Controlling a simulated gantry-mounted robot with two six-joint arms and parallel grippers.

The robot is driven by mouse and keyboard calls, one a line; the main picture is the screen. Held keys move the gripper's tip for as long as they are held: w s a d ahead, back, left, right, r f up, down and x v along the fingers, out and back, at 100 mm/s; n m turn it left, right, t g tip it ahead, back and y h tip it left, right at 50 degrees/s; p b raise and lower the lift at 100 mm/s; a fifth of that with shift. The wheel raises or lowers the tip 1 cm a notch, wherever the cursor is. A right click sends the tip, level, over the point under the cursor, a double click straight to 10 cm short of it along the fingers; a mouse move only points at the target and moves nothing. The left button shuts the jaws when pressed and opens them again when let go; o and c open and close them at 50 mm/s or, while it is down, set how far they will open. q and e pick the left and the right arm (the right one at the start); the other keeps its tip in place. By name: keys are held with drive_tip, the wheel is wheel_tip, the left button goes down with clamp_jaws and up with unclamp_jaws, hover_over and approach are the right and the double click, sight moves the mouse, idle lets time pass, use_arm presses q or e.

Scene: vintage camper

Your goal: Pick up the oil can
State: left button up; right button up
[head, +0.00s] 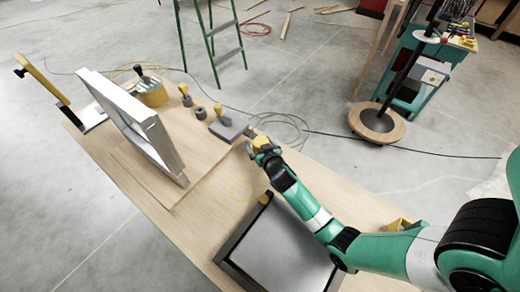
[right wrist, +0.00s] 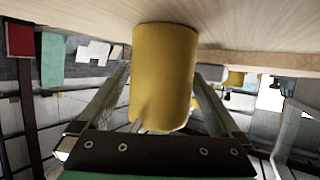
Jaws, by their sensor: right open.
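A yellow cylinder (right wrist: 163,75), which I take to be the oil can, stands on the wooden tabletop; the right wrist view shows it upside down, with a small grey piece at its far end. In the head view a bit of yellow (head: 261,142) shows at my right gripper (head: 256,146), mostly covered by it. In the right wrist view my right gripper (right wrist: 161,82) is open, with one finger on each side of the cylinder. Gaps seem to show beside it; I cannot tell contact for sure. My left gripper is not in view.
A grey block with a yellow knob (head: 228,129) lies close left of the right gripper. Bare wood lies between frame and panel.

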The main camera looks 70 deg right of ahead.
sight(258, 136)
drive_tip(key=shift+w+d+f, duration=0.2)
drive_tip(key=shift+d, duration=0.05)
drive_tip(key=c, duration=1.4)
drive_tip(key=shift+r, duration=0.1)
drive_tip(key=shift+r+p, duration=0.3)
drive_tip(key=shift+r, duration=0.2)
wheel_tip(258, 136, up, 3)
drive_tip(key=shift+f+p, duration=0.1)
drive_tip(key=shift+p, duration=0.65)
drive_tip(key=s+r+p, duration=0.1)
drive_tip(key=s+r, duration=0.1)
drive_tip(key=s+a+r+p, duration=0.1)
drive_tip(key=r+p, duration=0.1)
drive_tip(key=shift+s+a+r, duration=0.1)
drive_tip(key=shift+s+r, duration=0.25)
drive_tip(key=s+a+r, duration=0.1)
drive_tip(key=s, duration=0.2)
drive_tip(key=s+a+r+p, duration=0.1)
drive_tip(key=s+r, duration=0.1)
drive_tip(key=s, duration=0.1)
drive_tip(key=s+a+r+p, duration=0.1)
drive_tip(key=s, duration=0.2)
drive_tip(key=shift+s+a+r, duration=0.1)
drive_tip(key=shift+s+r, duration=0.1)
drive_tip(key=shift+s, duration=0.15)
